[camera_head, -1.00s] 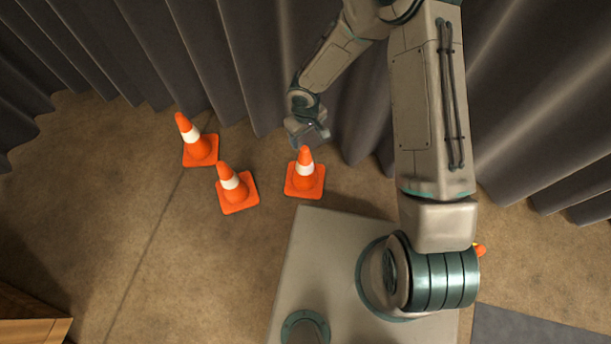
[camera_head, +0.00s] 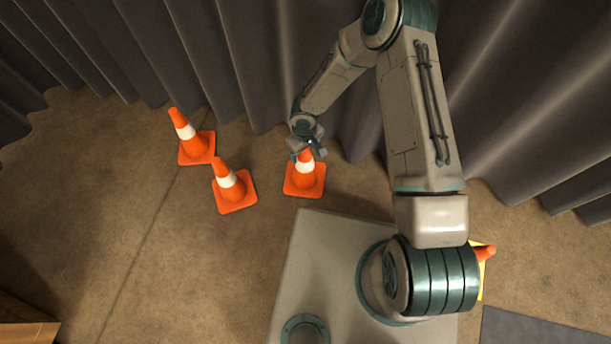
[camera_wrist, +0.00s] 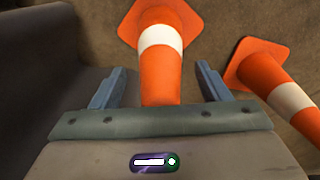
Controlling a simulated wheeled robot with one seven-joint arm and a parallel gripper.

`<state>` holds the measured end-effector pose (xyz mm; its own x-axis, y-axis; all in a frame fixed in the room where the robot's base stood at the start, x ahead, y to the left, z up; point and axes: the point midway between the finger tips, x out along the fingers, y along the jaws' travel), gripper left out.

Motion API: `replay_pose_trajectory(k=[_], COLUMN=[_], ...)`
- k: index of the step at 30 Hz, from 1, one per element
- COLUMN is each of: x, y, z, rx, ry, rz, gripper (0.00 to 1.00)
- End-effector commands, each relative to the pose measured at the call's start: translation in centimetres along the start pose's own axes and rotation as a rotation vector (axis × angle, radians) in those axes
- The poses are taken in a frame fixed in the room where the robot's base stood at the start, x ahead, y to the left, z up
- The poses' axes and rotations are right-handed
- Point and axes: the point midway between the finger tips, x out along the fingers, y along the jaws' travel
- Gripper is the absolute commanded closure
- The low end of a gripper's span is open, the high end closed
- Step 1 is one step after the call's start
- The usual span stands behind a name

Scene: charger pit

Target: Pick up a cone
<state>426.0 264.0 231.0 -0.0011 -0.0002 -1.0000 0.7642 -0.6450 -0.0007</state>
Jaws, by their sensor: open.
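Three orange cones with a white band each stand upright on the floor in the head view. My gripper (camera_head: 307,153) is at the top of the right one of these, the near cone (camera_head: 304,182), and partly hides its tip. In the wrist view, this cone (camera_wrist: 161,62) lies between my two open fingers (camera_wrist: 160,88), with its tip near the palm and its base farther off. I see no finger closed on it. A middle cone (camera_head: 233,187) stands to its left, and a far-left cone (camera_head: 195,146) stands behind that. One other cone (camera_wrist: 272,80) shows at the right of the wrist view.
A grey curtain (camera_head: 240,60) hangs close behind the cones and my arm. At the right, another orange cone tip (camera_head: 485,254) shows beside something yellow (camera_head: 482,280), mostly hidden by my arm. A wooden thing (camera_head: 28,333) is at the lower left. The left floor is clear.

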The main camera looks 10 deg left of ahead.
Motion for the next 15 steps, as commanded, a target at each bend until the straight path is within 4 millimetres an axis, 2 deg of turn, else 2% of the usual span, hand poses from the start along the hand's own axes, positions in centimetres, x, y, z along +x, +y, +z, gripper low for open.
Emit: replay_pose_trajectory(k=[1, 3, 10, 11, 15], x=[0.83, 1.18, 1.17, 1.17, 1.16], y=[-0.07, -0.06, -0.04, -0.04, -0.03], z=[0.00, -0.02, -0.03, -0.03, -0.02], rx=[0.000, -0.001, -0.001, -0.001, -0.001], ry=[0.000, 0.000, 0.001, 0.001, 0.001], rz=[-0.001, 0.000, 0.000, 0.000, 0.000], gripper=[0.30, 0.30, 0.30, 0.33, 0.72])
